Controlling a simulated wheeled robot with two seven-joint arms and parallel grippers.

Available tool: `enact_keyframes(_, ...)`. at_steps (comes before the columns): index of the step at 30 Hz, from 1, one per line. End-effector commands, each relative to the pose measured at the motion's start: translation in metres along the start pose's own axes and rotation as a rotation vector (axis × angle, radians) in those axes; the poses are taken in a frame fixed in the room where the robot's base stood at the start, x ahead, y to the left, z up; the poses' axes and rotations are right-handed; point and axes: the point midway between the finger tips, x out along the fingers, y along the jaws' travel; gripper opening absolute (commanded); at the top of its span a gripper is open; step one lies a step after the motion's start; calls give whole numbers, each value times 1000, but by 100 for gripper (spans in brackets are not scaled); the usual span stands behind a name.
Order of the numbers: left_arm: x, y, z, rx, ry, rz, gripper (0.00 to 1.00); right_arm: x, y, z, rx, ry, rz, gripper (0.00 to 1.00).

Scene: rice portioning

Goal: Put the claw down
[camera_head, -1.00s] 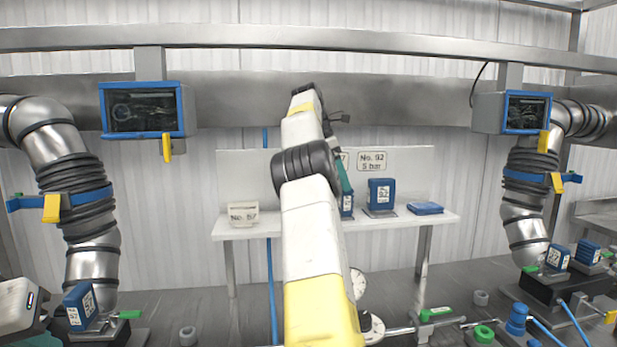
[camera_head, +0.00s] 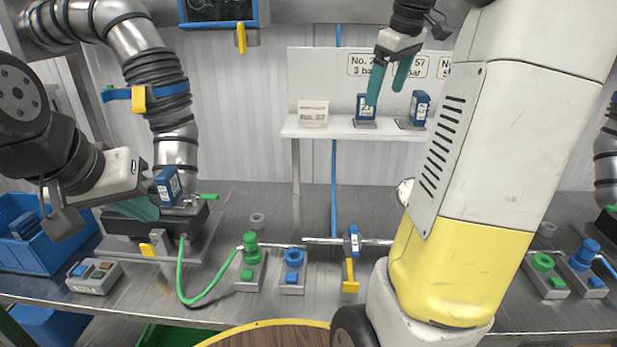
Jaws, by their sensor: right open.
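My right gripper (camera_head: 386,97) hangs in front of the wall shelf with two teal fingers spread apart and nothing visible between them. One finger overlaps a blue labelled block (camera_head: 362,106) in the picture; I cannot tell whether they touch. A second blue block (camera_head: 420,107) stands just right of it. My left gripper (camera_head: 136,207) is low on the left, by the dark fixture (camera_head: 124,223) on the bench. A blue labelled block (camera_head: 166,186) sits beside its teal finger. The gap between the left fingers is hidden. No separate claw shows.
The white shelf (camera_head: 330,131) also holds a pale labelled box (camera_head: 313,113). The metal bench (camera_head: 225,305) carries green and blue valves, a green hose (camera_head: 207,296) and a blue bin (camera_head: 45,250) at far left. My white and yellow arm covers the right side.

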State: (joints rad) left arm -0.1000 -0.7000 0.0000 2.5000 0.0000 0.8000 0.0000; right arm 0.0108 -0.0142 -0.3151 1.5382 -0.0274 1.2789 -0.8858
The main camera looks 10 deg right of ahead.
Motion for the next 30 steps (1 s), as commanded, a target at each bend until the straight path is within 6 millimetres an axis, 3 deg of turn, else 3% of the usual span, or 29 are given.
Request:
enact_keyframes(1, 0, 0, 0, 0, 0, 0, 0, -2, -29, 3, 42, 40, -11, 85)
enact_keyframes(9, 0, 0, 0, 0, 0, 0, 0, 14, -172, 30, 289, 191, -64, 85)
enact_keyframes(12, 0, 0, 0, 0, 0, 0, 0, 26, -216, 46, 369, 229, -78, 85)
enact_keyframes(15, 0, 0, 0, 0, 0, 0, 0, 39, -248, 62, 432, 254, -87, 85)
enact_keyframes(21, 0, 0, 0, 0, 0, 0, 0, 54, -276, 79, 496, 275, -94, 85)
enact_keyframes(30, 0, 0, 0, 0, 0, 0, 0, 56, -278, 80, 503, 274, -96, 85)
